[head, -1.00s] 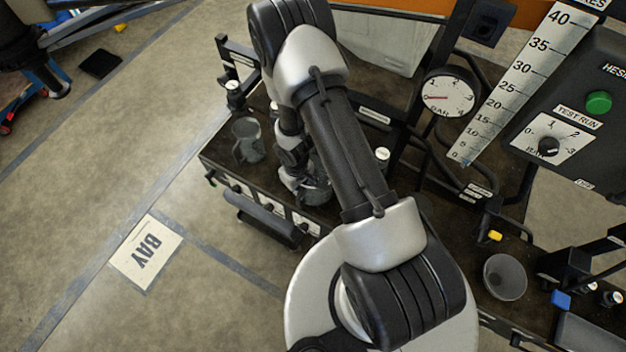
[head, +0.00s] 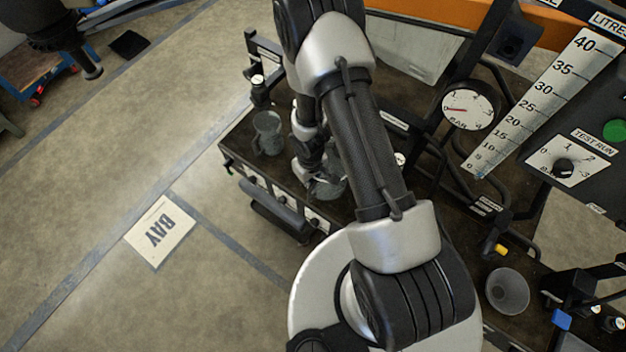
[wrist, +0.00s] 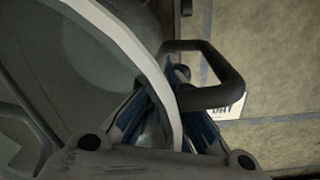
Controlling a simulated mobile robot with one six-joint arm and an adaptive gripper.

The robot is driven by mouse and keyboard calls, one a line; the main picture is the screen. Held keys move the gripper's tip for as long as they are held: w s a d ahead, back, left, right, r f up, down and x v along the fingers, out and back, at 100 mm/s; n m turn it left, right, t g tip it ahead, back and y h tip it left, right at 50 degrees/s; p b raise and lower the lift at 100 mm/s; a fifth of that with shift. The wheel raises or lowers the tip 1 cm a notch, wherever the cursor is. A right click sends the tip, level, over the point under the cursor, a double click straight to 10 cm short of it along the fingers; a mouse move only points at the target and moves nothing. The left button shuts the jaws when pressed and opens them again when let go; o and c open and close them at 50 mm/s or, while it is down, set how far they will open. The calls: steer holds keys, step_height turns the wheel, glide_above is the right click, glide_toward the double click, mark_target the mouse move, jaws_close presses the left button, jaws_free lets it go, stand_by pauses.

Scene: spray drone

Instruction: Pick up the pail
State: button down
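The pail (head: 331,187) is a grey, see-through vessel at the front edge of the dark bench, partly hidden by my arm in the head view. In the wrist view, the pail (wrist: 75,65) fills the left side, and its pale rim curves down between my fingers. My gripper (wrist: 154,92) has its blue-padded fingers drawn close together, one on each side of the pail's wall. It looks shut on that wall, though the rim partly covers the fingertips. In the head view, my gripper (head: 318,178) is at the pail. I cannot tell whether the pail touches the bench.
A grey jug with a handle (head: 268,133) stands left of the pail. A black bar handle (head: 275,212) juts from the bench front. A gauge (head: 469,107), a litre scale (head: 545,95) and a grey funnel-like cup (head: 507,291) are to the right.

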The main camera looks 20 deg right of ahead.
steer(key=s+a+b, duration=0.8)
steer(key=s+a, duration=0.2)
steer(key=a, duration=0.3)
steer(key=shift+a+f, duration=0.3)
steer(key=shift+a, duration=0.05)
